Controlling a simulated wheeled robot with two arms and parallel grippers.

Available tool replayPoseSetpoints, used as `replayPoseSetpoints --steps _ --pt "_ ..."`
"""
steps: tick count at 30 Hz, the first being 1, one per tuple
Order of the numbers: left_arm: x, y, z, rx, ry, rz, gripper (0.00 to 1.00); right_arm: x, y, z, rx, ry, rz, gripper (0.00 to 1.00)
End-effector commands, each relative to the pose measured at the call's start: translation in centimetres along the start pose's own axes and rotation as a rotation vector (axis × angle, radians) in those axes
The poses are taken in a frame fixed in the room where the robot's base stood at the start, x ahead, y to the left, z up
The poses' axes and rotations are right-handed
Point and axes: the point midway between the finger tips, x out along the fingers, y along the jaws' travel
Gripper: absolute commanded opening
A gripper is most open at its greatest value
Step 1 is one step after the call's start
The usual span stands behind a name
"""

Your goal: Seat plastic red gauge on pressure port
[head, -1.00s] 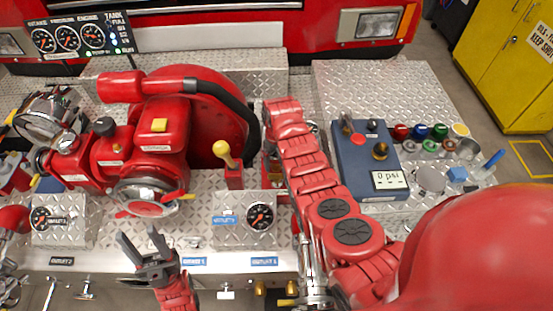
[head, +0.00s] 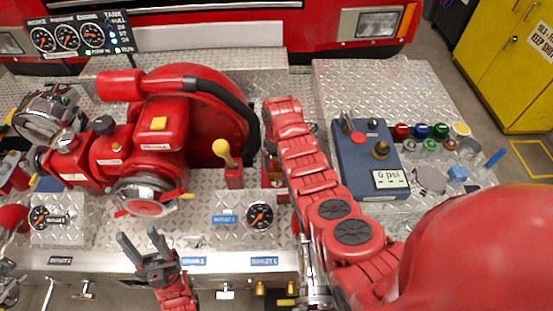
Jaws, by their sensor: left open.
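A small red round piece (head: 401,131), possibly the plastic red gauge, stands in a row of coloured pieces right of a blue box (head: 366,184). The box has a "0 psi" display, a red-handled lever and a brass fitting (head: 380,150), possibly the pressure port. My left gripper (head: 146,246) is open and empty at the bottom left, in front of the panel and far from both. My right arm (head: 312,165) reaches up the middle, left of the blue box. I cannot make out its gripper's fingers; the arm hides that area.
A large red pump (head: 155,150) fills the left half. A yellow-knobbed lever (head: 226,156) and a dial gauge (head: 260,216) are between it and my right arm. A yellow cabinet (head: 510,60) stands at the back right. Bare tread plate lies behind the blue box.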

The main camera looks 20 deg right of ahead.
Motion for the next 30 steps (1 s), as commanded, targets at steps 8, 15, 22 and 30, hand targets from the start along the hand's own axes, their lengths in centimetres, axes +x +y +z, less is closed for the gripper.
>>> replayPoseSetpoints --steps 8,15,22,30 --pt "-0.5 0.0 0.1 0.000 0.000 0.000 0.50 -0.8 0.1 -0.1 0.000 0.004 0.002 1.00" --pt "-1.9 0.1 0.3 0.000 0.000 0.000 0.50 -4.0 0.1 -0.2 0.000 0.007 0.004 1.00" --pt "-0.7 0.0 0.1 0.000 0.000 0.000 0.50 -10.0 -0.1 -0.1 -0.001 0.002 0.002 1.00" --pt "4.1 -0.2 -0.7 0.000 0.000 0.000 0.50 -15.7 -0.1 0.0 -0.001 0.000 0.002 1.00"
